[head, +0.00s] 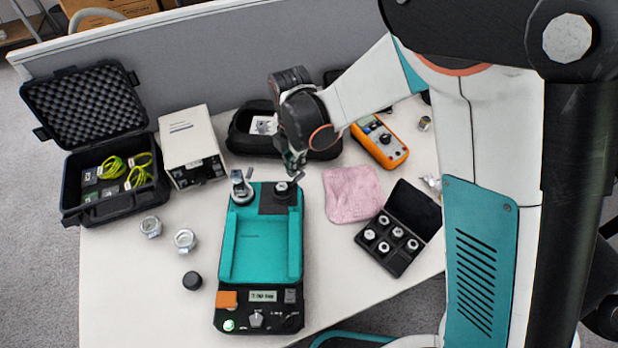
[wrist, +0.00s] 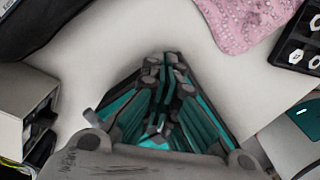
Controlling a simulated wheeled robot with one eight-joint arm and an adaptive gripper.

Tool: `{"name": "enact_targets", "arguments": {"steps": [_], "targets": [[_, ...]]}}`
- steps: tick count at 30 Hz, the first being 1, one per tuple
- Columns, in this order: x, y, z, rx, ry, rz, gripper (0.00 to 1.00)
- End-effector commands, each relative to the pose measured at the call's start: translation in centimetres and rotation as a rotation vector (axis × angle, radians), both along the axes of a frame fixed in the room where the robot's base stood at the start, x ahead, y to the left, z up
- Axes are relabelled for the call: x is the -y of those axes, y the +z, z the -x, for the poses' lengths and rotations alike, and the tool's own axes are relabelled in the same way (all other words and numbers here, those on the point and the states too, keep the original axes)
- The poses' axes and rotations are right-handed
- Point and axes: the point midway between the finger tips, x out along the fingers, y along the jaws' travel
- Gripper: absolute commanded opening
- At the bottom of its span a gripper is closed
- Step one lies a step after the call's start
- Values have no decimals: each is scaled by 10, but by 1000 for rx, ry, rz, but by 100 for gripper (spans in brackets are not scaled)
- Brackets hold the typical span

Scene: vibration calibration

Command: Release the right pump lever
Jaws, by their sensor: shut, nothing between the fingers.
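The teal pump device (head: 227,240) stands on the table, its control panel facing the near edge. The left pump lever (head: 241,188) is a silver fitting at its back left corner. The right pump lever (head: 282,188) sits on a dark block at its back right corner, with a thin metal arm sticking up to the right. My gripper (head: 294,168) is just above and behind the right lever; whether they touch I cannot tell.
A pink cloth (head: 352,194) and an open black case of fittings (head: 390,262) lie to the right. An orange multimeter (head: 380,142) and black pouch (head: 245,140) lie behind. A white box (head: 190,135), open black case (head: 90,110) and loose fittings (head: 185,240) are left.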

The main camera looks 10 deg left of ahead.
Motion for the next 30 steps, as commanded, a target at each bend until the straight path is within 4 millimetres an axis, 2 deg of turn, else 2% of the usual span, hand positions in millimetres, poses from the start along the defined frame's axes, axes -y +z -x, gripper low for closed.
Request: {"name": "enact_targets", "arguments": {"steps": [23,30], "targets": [[37,-1,31,0,-710,0,0],[37,7,30,0,-715,0,0]]}}
